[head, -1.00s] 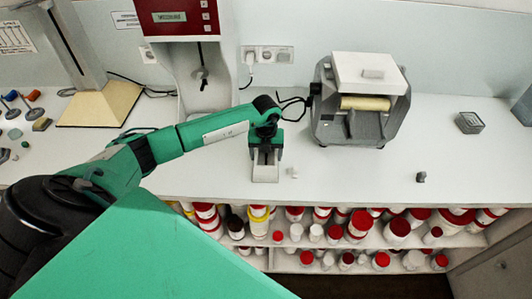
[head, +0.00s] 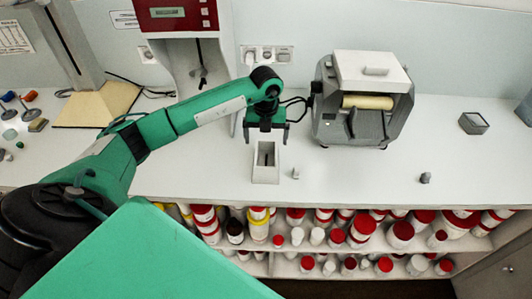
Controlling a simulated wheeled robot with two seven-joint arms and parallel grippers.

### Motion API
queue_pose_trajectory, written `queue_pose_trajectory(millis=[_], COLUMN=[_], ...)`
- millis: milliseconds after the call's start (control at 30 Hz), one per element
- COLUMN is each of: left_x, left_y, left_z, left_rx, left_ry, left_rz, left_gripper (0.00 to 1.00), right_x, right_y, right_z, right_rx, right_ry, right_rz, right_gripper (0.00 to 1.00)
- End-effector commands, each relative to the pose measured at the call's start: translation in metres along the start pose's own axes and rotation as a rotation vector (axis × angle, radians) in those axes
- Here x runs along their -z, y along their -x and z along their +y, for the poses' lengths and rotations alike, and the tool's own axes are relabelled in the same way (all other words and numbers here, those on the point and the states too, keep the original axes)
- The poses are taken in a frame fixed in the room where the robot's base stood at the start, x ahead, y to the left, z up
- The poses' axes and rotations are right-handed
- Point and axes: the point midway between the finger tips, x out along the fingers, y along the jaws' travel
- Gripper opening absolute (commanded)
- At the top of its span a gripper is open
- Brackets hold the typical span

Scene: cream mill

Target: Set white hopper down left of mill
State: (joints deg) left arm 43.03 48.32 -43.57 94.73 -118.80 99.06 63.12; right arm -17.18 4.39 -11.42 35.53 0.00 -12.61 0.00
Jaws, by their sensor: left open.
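The white hopper (head: 265,175), a small pale box with a dark slot in it, stands upright on the white bench, to the left of the mill and nearer the front edge. The mill (head: 330,126) is a grey machine with a white top and a cream roller. My left gripper (head: 266,137) is open and empty, just above and behind the hopper in the picture, with its fingers spread and apart from it. My right gripper is not in view.
A small white piece (head: 295,173) lies just right of the hopper. A small grey piece (head: 425,178) and a grey open box (head: 473,123) stand farther right. A red and white instrument (head: 178,15) stands behind. Shelves of jars (head: 361,229) are below the bench's front edge.

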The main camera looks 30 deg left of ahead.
Motion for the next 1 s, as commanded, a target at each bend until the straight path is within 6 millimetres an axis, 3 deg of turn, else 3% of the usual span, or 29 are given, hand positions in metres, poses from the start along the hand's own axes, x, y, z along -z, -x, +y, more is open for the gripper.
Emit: queue_pose_trajectory(millis=[133,333,867,1000], left_x=[-0.001,0.000,0.000,0.012], left_y=[0.023,0.039,0.040,0.032], left_z=[0.000,0.000,0.000,-0.018], left_rx=[0.001,0.000,0.001,0.069], left_ry=[0.000,0.000,0.000,-0.041], left_rz=[-0.004,-0.001,0.001,0.024], left_gripper=[0.95,0.95,0.95,0.95], right_x=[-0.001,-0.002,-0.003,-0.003], right_y=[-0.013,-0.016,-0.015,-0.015], right_z=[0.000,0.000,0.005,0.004], right_rx=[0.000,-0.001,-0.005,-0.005], right_ry=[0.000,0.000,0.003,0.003], right_rz=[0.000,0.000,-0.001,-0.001], right_gripper=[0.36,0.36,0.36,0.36])
